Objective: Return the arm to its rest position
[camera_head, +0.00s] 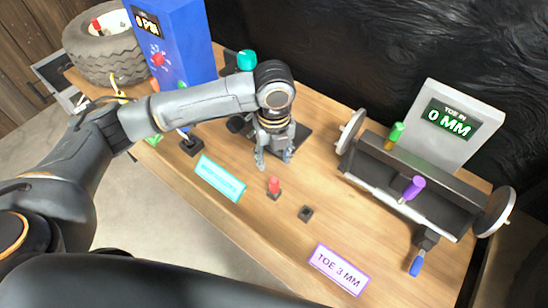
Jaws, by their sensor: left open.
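My left arm comes in from the left and reaches over the wooden bench (345,220). My left gripper (273,160) points down above the bench, with its two fingers apart and nothing seen between them. A small red peg (274,185) stands upright on the bench just in front of the gripper, apart from it. My right gripper is not in the picture.
A blue cabinet (190,50) and a tire (106,50) stand at the back left. A toe gauge reading 0 MM (451,122) stands behind an axle rig (410,180) at right. A teal sign (220,178), a purple "TOE 3 MM" sign (339,269) and a small dark block (306,213) lie near the front.

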